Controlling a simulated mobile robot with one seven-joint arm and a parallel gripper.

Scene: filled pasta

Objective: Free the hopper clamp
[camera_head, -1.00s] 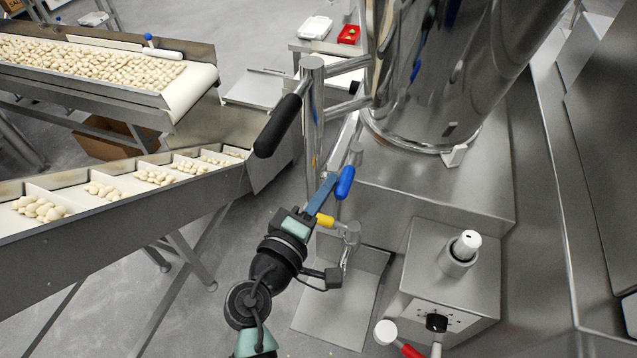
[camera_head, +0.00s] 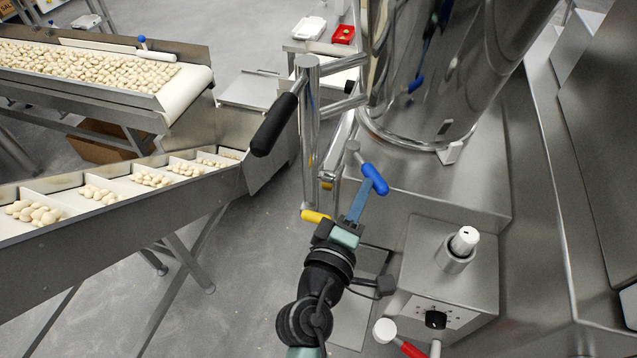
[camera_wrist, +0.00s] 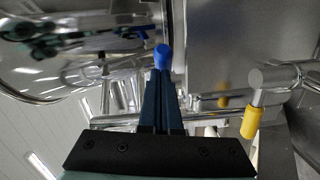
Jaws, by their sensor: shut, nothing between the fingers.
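A lever with a blue grip (camera_head: 376,180) stands on a metal stub beside the foot of the shiny steel hopper (camera_head: 440,90). Its grip slants down to the right. A second lever with a yellow grip (camera_head: 316,216) sits lower and to the left, partly hidden behind my arm. My gripper (camera_head: 361,196) is shut and empty, its fingertips right at the blue grip; I cannot tell if they touch. In the wrist view the blue grip (camera_wrist: 162,56) is seen end-on just beyond the fingertips (camera_wrist: 161,74), and the yellow grip (camera_wrist: 251,121) is to the right.
A vertical post with a black handle (camera_head: 274,125) rises left of the levers. A steel control box (camera_head: 450,285) with a white-capped knob and a red-handled lever (camera_head: 412,349) is at lower right. Conveyors (camera_head: 110,215) with pasta fill the left. Floor between is clear.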

